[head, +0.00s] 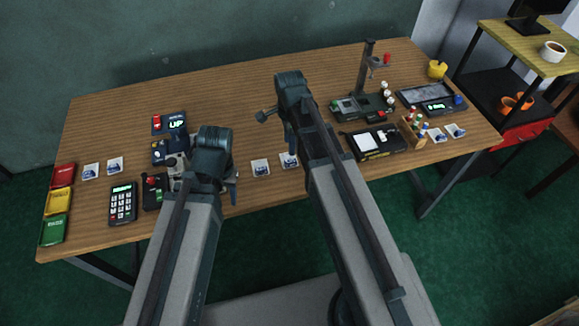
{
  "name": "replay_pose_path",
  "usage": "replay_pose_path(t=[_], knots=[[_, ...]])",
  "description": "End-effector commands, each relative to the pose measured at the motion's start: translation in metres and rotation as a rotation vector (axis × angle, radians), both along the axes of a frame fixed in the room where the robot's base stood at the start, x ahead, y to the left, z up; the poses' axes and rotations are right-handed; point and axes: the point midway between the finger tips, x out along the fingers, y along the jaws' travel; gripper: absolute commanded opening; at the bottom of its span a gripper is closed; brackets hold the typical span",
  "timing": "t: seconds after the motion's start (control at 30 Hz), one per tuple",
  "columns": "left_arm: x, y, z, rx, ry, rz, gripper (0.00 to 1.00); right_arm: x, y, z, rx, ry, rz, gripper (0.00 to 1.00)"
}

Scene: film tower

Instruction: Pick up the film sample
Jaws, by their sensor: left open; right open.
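Several small white cards with blue pictures, which look like film samples, lie flat on the wooden table. One pair lies at the left, a left card (91,171) and a right card (115,166). Another pair lies in the middle, a left card (261,167) and a right card (289,160) partly hidden by my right arm. A third pair (446,133) lies at the right. My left gripper (229,184) is open, left of the middle pair; its wrist hides part of it. My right gripper (277,124) is open and empty, beyond the middle cards.
Red (63,175), yellow (57,202) and green (53,230) trays line the left edge. A keypad device (123,204) stands nearby. A post stand (365,75), a black-framed panel (372,143) and a scale (436,107) occupy the right. The back-centre table is clear.

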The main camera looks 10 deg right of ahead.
Motion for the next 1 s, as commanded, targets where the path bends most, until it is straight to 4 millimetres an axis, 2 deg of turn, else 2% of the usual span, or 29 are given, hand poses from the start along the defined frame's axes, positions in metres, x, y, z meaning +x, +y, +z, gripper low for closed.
replay_pose_path(t=[0.03, 0.2, 0.57, 1.0], knots=[[0.0, 0.0, -0.015, 0.0, 0.0, 0.0, 0.5, 0.0, 0.0, -0.015, 0.0, 0.0, 0.0, 0.55], [0.0, 0.0, -0.036, 0.0, 0.0, 0.0, 0.5, 0.0, 0.0, -0.036, 0.0, 0.0, 0.0, 0.55], [0.0, 0.0, -0.042, 0.0, 0.0, 0.0, 0.5, 0.0, -0.001, -0.042, 0.0, 0.0, 0.0, 0.55], [0.0, 0.0, -0.089, 0.0, 0.0, 0.0, 0.5, 0.001, -0.004, -0.089, 0.0, 0.0, 0.001, 0.55]])
